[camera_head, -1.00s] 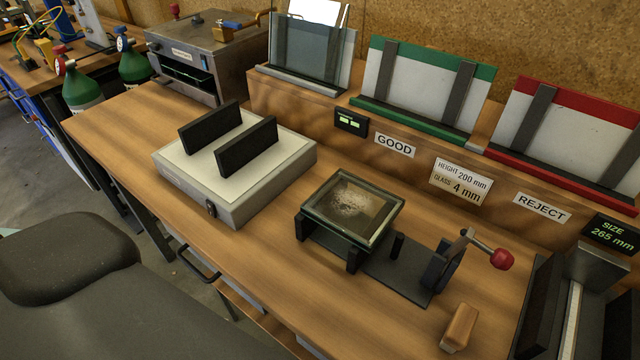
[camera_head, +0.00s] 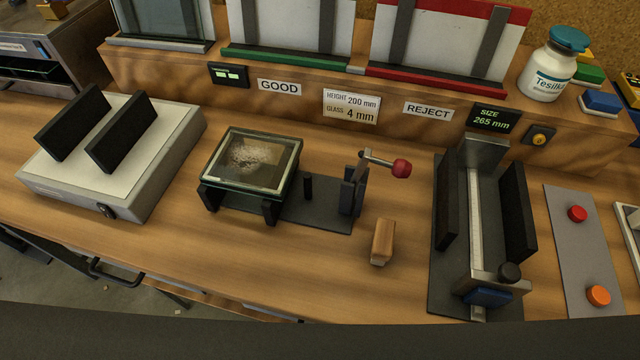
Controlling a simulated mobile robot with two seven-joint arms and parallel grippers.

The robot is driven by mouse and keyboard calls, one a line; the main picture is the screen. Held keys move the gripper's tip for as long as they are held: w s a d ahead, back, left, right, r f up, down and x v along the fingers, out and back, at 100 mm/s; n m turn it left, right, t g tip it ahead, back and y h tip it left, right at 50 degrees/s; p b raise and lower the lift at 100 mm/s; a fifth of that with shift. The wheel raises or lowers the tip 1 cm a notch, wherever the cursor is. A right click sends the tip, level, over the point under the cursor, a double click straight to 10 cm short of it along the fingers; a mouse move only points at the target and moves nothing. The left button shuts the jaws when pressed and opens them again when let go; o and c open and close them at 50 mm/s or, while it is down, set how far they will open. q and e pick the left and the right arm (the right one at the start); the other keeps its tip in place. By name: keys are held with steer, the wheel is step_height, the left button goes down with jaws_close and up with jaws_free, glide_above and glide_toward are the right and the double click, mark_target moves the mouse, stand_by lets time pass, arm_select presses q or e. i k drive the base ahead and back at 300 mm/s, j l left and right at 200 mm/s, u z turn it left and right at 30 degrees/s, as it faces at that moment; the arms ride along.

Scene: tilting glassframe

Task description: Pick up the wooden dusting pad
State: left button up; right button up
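The wooden dusting pad (camera_head: 382,242) is a small light-brown block lying on the workbench (camera_head: 330,285), to the right of and in front of the tilting glass fixture (camera_head: 290,200). A dusty square glass frame (camera_head: 249,160) sits on that fixture, with pale specks over its dark centre. Nothing touches the pad. Neither of my grippers shows in the head view.
A red-knobbed clamp lever (camera_head: 400,168) stands just behind the pad. A measuring slide with black walls (camera_head: 515,212) is to its right, then a grey panel with buttons (camera_head: 590,255). A white box with black plates (camera_head: 110,180) is at left. Bare bench lies in front.

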mark_target(381, 252)
steer(key=k+j+z, duration=0.5)
steer(key=k+j, duration=0.4)
steer(key=k, duration=0.1)
